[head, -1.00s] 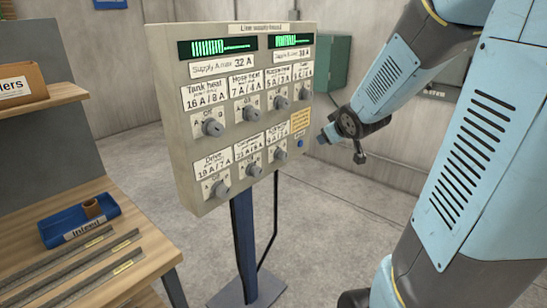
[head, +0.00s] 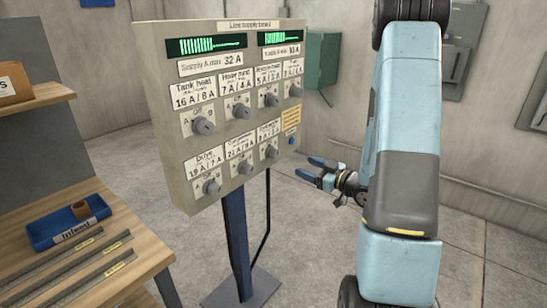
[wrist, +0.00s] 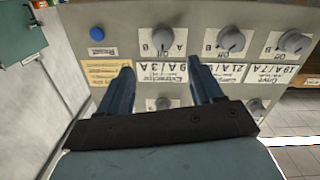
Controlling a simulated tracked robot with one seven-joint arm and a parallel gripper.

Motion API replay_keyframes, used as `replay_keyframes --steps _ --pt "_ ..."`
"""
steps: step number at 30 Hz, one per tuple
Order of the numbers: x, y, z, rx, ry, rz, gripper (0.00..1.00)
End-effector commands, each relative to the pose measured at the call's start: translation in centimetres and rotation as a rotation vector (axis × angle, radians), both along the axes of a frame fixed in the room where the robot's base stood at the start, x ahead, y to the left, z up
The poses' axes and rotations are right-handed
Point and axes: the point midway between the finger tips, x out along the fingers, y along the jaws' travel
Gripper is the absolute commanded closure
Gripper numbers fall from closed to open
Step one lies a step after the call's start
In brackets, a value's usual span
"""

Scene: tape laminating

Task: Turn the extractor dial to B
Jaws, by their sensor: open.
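The extractor dial (head: 269,151) is a grey knob at the right end of the lower row on the line supply board (head: 165,100). In the wrist view, which shows the board upside down, the extractor dial (wrist: 163,39) has its Extractor 9 A / 3 A label below it. A is on its right, B on its left and Off below. I cannot tell which mark it points to. My gripper (head: 311,170) is open and empty, to the right of the board and apart from it. In the wrist view, the fingers of my gripper (wrist: 161,66) frame the extractor label.
Other grey dials sit nearby, including the neighbouring one (wrist: 231,39) and the drive dial (head: 211,187). A blue reset button (wrist: 97,33) and a yellow notice (wrist: 106,71) are beside the extractor dial. A wooden bench (head: 130,265) with a blue infeed tray (head: 45,236) stands left. Floor is clear right of the post.

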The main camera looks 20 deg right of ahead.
Motion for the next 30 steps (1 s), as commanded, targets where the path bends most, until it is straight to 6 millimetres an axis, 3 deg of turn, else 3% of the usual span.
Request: replay_keyframes --steps 8,30 --pt "0.6 0.8 -0.2 0.032 -0.017 0.019 0.34" --pt "10.1 7.5 -0.2 0.031 -0.015 0.019 0.34"
